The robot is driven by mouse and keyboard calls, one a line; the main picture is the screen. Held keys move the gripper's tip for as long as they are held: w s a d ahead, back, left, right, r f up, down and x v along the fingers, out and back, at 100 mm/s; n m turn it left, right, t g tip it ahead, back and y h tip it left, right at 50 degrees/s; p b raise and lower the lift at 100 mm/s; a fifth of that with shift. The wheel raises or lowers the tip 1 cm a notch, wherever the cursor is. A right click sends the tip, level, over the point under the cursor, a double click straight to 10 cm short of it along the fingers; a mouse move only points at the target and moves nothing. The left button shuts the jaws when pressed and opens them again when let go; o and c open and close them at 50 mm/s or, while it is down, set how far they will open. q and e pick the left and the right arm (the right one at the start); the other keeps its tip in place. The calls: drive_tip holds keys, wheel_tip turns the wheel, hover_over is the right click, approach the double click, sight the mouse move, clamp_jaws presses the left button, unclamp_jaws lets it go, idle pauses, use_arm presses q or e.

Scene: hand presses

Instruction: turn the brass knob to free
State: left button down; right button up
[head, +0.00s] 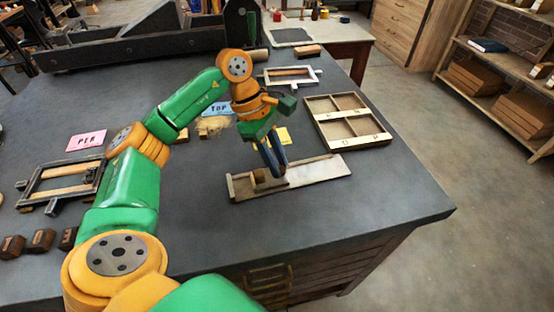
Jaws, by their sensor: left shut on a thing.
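My left gripper (276,172) reaches down from the left with its dark fingers over a long, shallow metal and wood tray (318,172) near the table's front right. Its fingers are shut at the left half of this tray, on what I take to be the brass knob, which the fingers mostly hide. I cannot tell which way the knob is turned. A small brown block (259,175) sits in the tray just left of the fingers. My right gripper is not in view.
A divided wooden case (349,142) lies right of the tray. Framed pieces lie at the left (36,200) and back (291,67). Pink (86,140), blue (217,108) and yellow (283,135) cards lie on the table. The front right corner is clear.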

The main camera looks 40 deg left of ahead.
use_arm(q)
drive_tip(key=shift+n, duration=0.3)
drive_tip(key=n+b, duration=0.1)
drive_tip(key=n+t, duration=0.1)
drive_tip(key=shift+s+f+n+b, duration=0.15)
drive_tip(key=shift+n+b, duration=0.2)
drive_tip(key=shift+n, duration=0.05)
drive_tip(key=n+t, duration=0.1)
drive_tip(key=n, duration=0.1)
drive_tip(key=n+y+b, duration=0.1)
drive_tip(key=n, duration=0.1)
drive_tip(key=shift+s+d+t, duration=0.15)
drive_tip(key=shift+d+t, duration=0.05)
drive_tip(key=shift+t, duration=0.2)
drive_tip(key=n+y, duration=0.1)
drive_tip(key=n, duration=0.4)
drive_tip(key=shift+s+d+t+y+b, duration=0.1)
drive_tip(key=shift+d+t+y+b, duration=0.05)
drive_tip(key=shift+t+y+b, duration=0.25)
drive_tip(key=n+y, duration=0.1)
drive_tip(key=n, duration=0.1)
drive_tip(key=n+y, duration=0.1)
drive_tip(key=n, duration=0.2)
drive_tip(key=shift+d, duration=0.2)
drive_tip(key=shift+n, duration=0.4)
drive_tip(key=c, duration=0.7)
unclamp_jaws()
